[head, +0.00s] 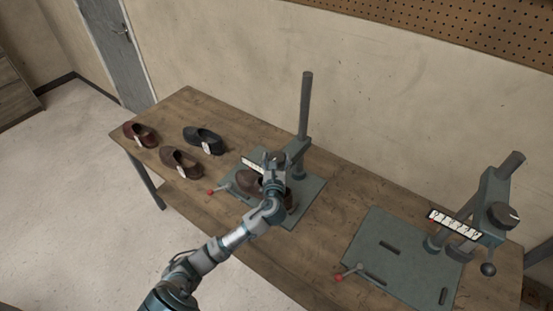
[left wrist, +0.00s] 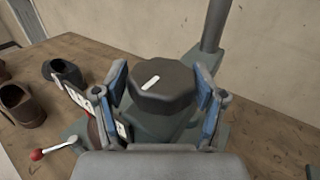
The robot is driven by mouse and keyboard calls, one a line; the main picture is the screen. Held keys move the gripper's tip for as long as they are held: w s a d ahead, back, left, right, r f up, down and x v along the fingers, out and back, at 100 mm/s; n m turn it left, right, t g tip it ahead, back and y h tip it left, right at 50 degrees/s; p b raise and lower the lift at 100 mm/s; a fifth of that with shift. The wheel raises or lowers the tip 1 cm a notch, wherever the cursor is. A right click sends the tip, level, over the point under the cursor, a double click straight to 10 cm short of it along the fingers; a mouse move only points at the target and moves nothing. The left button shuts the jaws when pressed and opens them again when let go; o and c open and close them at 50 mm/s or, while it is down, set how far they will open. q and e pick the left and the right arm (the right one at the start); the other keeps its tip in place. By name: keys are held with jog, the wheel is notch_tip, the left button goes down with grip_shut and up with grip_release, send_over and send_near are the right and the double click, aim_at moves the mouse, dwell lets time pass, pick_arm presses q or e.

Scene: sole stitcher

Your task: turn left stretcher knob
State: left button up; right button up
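The left stretcher's dark faceted knob (left wrist: 163,88) shows in the left wrist view, with a white line mark tilted up to the right. My left gripper (left wrist: 161,72) has one finger on each side of the knob. Its fingers are spread, with narrow gaps to the knob; contact cannot be made out. In the head view my left gripper (head: 273,160) is over the left stretcher (head: 312,192) and hides most of its knob. A brown shoe (head: 249,183) sits on that stretcher below my gripper, beside a white scale (head: 253,164). My right gripper is not in view.
The right stretcher (head: 385,255) has its own knob (head: 503,215), scale and red-tipped lever. Several loose shoes, including a black one (head: 203,139), are at the left of the wooden table (head: 190,100). A post (head: 305,110) rises behind my gripper. A red-tipped lever (left wrist: 37,154) is at left.

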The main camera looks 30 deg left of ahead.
pick_arm(q)
jog(key=shift+d, duration=0.1)
jog(key=c, duration=0.5)
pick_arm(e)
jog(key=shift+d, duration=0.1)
pick_arm(q)
jog(key=shift+c, duration=0.2)
